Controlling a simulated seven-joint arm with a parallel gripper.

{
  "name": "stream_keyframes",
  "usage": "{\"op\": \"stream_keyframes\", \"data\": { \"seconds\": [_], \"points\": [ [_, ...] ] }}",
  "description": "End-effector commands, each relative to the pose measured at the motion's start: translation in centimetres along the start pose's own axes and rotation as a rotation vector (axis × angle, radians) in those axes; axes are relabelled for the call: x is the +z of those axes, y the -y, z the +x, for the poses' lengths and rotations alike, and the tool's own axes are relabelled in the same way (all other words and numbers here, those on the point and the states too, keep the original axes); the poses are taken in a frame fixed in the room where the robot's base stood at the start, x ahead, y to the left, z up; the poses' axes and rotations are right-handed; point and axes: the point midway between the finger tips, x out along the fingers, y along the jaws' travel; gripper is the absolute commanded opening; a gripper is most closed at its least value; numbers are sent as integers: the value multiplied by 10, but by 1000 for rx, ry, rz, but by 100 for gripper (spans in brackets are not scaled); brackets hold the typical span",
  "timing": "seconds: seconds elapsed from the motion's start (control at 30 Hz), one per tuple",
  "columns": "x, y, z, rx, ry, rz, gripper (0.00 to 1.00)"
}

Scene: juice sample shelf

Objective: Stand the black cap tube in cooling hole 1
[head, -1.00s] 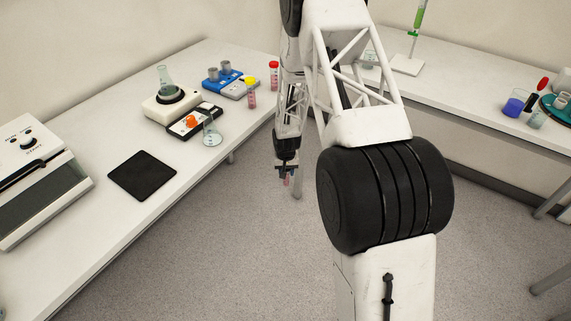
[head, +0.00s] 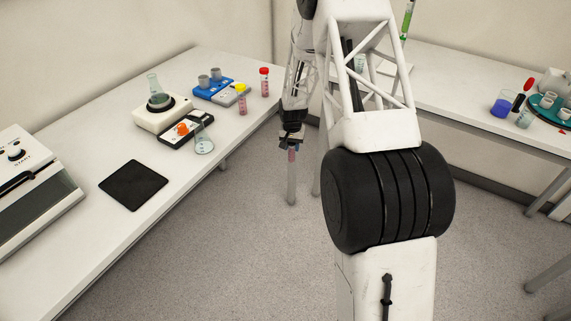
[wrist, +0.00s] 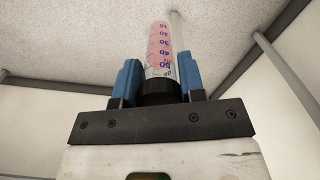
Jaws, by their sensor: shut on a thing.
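My gripper (head: 291,145) hangs over the floor to the right of the left bench. In the wrist view my gripper (wrist: 160,80) has its blue fingers shut on the black cap tube (wrist: 159,45). The tube's black cap is between the fingers. Its clear body, with pink contents and printed marks, points away from the wrist. In the head view the tube (head: 292,156) hangs small below the fingers. A blue block with two grey cylinders (head: 212,91) stands on the left bench. I cannot make out a hole number.
A yellow-capped tube (head: 242,101) and a red-capped tube (head: 264,83) stand near the blue block. A flask (head: 154,87) and a glass beaker (head: 204,142) are closer. A teal round holder (head: 546,112) with cups is on the right bench. Floor space below my gripper is open.

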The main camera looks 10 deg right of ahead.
Motion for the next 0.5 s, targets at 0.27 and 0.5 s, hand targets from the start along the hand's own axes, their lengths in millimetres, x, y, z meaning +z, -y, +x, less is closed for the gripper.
{"op": "stream_keyframes", "data": {
  "seconds": [0.27, 0.5],
  "points": [
    [-37, -27, -90, -1, -4, 222, 13],
    [-63, -42, -167, -2, -4, 400, 13]
  ]
}}
